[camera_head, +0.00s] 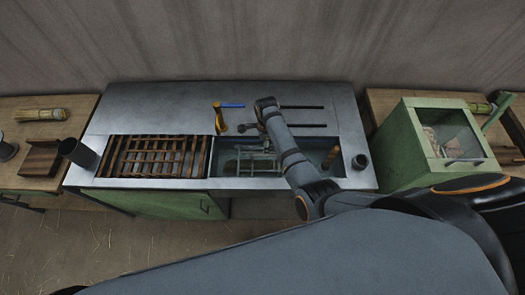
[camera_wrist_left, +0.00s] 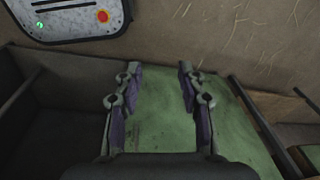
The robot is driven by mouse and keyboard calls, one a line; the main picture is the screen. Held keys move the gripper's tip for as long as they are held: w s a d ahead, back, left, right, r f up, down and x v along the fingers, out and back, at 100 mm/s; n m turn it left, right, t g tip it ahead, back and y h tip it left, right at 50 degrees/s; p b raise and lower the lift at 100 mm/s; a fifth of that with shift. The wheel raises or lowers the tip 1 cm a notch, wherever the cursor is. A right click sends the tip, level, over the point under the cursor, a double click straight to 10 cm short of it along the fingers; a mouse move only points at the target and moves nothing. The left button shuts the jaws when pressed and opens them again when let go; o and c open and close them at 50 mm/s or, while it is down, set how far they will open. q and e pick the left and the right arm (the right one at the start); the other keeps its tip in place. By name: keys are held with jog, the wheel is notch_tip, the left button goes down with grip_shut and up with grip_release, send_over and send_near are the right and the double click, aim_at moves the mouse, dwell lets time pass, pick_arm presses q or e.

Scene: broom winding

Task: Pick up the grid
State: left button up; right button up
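A brown slatted grid (camera_head: 155,157) lies over the left opening of the grey metal workbench. A paler, greenish rack-like grid (camera_head: 250,163) sits in the basin to its right. My right arm reaches in from the right across the basin. Its gripper (camera_head: 258,133) is near the basin's far edge, above the pale grid; it is small and partly hidden by the arm, so its fingers are unclear. My left gripper (camera_wrist_left: 158,98) shows only in the left wrist view. Its two fingers are wide apart with nothing between them, in front of a green surface (camera_wrist_left: 165,125).
A green glass-topped box (camera_head: 405,150) stands right, with a wooden side table (camera_head: 60,120) at left.

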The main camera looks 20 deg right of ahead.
jog(key=shift+w+a+m+b, duration=0.25)
jog(key=shift+w+m+b, duration=0.05)
jog(key=shift+w, duration=0.2)
jog(key=f+b, duration=0.4)
jog(key=shift+s+d+f+b, duration=0.1)
jog(key=shift+s+f+b, duration=0.2)
jog(key=shift+s+f, duration=0.1)
jog(key=shift+w, duration=0.25)
jog(key=shift+s+d+f+b, duration=0.1)
jog(key=shift+s+f+b, duration=0.05)
jog(key=shift+f+b, duration=0.35)
jog(key=shift+s+d+f+b, duration=0.1)
jog(key=shift+s+f+b, duration=0.05)
jog(key=shift+f+b, duration=0.3)
notch_tip(320, 180, down, 3)
jog(key=b, duration=0.3)
jog(key=shift+s+d+f+b, duration=0.1)
jog(key=shift+f+b, duration=0.1)
jog(key=shift+b, duration=0.15)
pick_arm(q)
notch_tip(320, 180, down, 10)
jog(key=shift+s+f, duration=0.2)
jog(key=shift+s, duration=0.15)
pick_arm(e)
jog(key=shift+r, duration=0.15)
jog(key=shift+c, duration=0.3)
grip_shut()
